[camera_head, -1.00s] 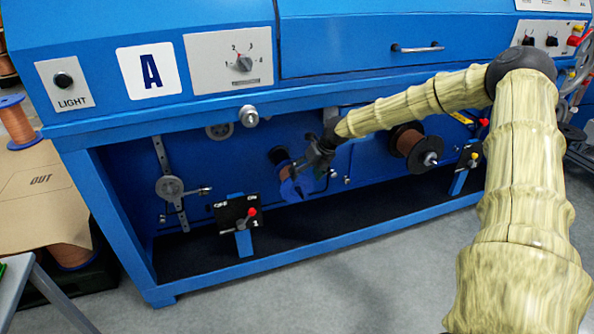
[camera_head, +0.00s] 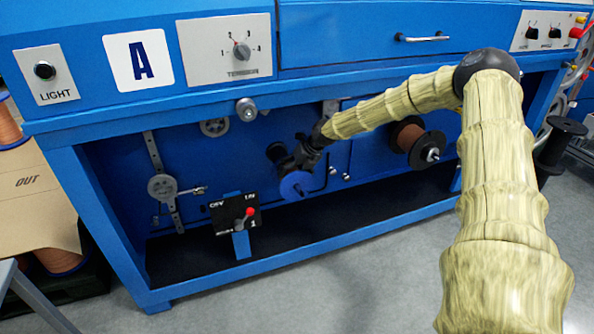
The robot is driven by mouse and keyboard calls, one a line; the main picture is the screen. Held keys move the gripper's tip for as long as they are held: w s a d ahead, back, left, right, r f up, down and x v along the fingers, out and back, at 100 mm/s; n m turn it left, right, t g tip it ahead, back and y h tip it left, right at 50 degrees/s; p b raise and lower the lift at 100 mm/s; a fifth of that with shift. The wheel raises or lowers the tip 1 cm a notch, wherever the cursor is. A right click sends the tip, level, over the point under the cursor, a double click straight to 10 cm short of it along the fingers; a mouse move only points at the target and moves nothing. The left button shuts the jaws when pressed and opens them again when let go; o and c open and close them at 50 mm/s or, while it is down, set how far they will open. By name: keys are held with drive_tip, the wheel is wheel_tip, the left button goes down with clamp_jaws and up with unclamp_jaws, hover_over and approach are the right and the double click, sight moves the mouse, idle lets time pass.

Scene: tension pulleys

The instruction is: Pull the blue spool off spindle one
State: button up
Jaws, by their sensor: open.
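The blue spool (camera_head: 295,185) is low in the recess under the blue machine, left of centre, with its round blue flange facing me. A small metal tip shows near its middle, so it appears to sit around a spindle. My gripper (camera_head: 299,157) is open and just above and behind the flange. I cannot tell whether its fingers touch the spool. My gripper hides the spool's upper and rear part. A dark round part (camera_head: 276,151) shows just left of my gripper; I cannot tell what it belongs to.
A black-flanged copper spool (camera_head: 410,143) is on a spindle to the right. The grey floor (camera_head: 340,285) in front is clear.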

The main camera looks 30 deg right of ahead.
sight(298, 184)
drive_tip(key=shift+f, duration=0.1)
clamp_jaws()
drive_tip(key=shift+w, duration=0.15)
idle(0.4)
drive_tip(key=shift+s+a+p, duration=0.2)
drive_tip(key=shift+s+p, duration=0.6)
drive_tip(key=shift+s, duration=0.15)
drive_tip(key=shift+s+a+p, duration=0.2)
drive_tip(key=shift+s+p, duration=0.6)
drive_tip(key=shift+s, duration=0.1)
idle(1.2)
idle(0.8)
drive_tip(key=shift+s+r+p, duration=0.15)
drive_tip(key=shift+r+p, duration=0.1)
drive_tip(key=shift+p, duration=0.25)
drive_tip(key=shift+s+a+p, duration=0.2)
drive_tip(key=shift+s+p, duration=0.45)
drive_tip(key=shift+s, duration=0.05)
drive_tip(key=shift+s+a+p, duration=0.2)
drive_tip(key=shift+s+p, duration=0.45)
drive_tip(key=shift+s, duration=0.05)
